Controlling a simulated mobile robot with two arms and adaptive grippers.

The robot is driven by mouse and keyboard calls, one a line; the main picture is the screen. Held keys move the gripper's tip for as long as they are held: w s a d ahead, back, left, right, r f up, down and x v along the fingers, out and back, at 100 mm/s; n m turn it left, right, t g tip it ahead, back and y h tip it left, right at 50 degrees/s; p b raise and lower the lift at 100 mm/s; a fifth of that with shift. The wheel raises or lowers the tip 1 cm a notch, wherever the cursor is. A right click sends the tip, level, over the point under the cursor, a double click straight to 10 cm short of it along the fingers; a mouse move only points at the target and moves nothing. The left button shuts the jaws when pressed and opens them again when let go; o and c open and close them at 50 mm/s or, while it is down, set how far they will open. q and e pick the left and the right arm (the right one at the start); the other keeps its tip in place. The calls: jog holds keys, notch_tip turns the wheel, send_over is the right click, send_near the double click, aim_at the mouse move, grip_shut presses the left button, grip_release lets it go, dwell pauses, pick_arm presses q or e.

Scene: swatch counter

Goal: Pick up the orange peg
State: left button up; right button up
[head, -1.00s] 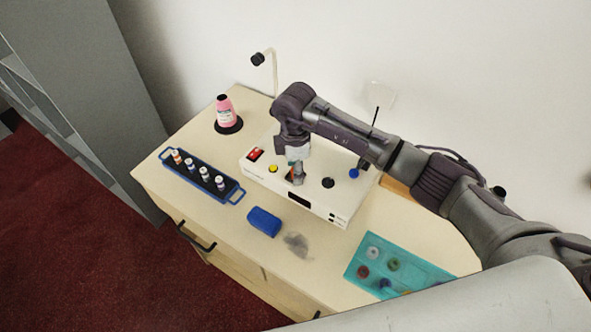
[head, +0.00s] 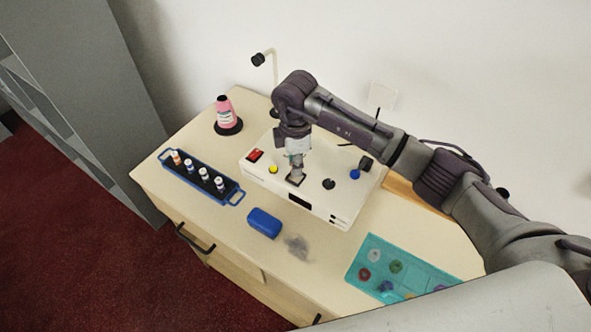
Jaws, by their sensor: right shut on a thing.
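My right gripper (head: 297,176) points down onto the top of the white box (head: 254,172), over a small dark square there. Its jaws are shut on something. The fingers hide what they hold; an orange bit showed at this spot a second ago, so it appears to be the orange peg. The peg's own surface does not show now, and I cannot tell whether it is clear of the box. My left gripper is out of view.
The box carries a red switch (head: 255,155), a yellow button (head: 273,169), a black knob (head: 329,184) and a blue knob (head: 354,174). A blue vial rack (head: 229,196), pink bottle (head: 226,113), blue block (head: 264,222), grey smudge (head: 298,246) and teal tray (head: 361,254) surround it.

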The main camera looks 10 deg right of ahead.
jog(key=shift+s+r+b, duration=0.1)
jog(key=shift+r+b, duration=0.25)
jog(key=shift+r, duration=0.45)
jog(key=s+d+r+b, duration=0.2)
jog(key=s+r, duration=0.5)
jog(key=s, duration=0.4)
jog(key=shift+d, duration=0.55)
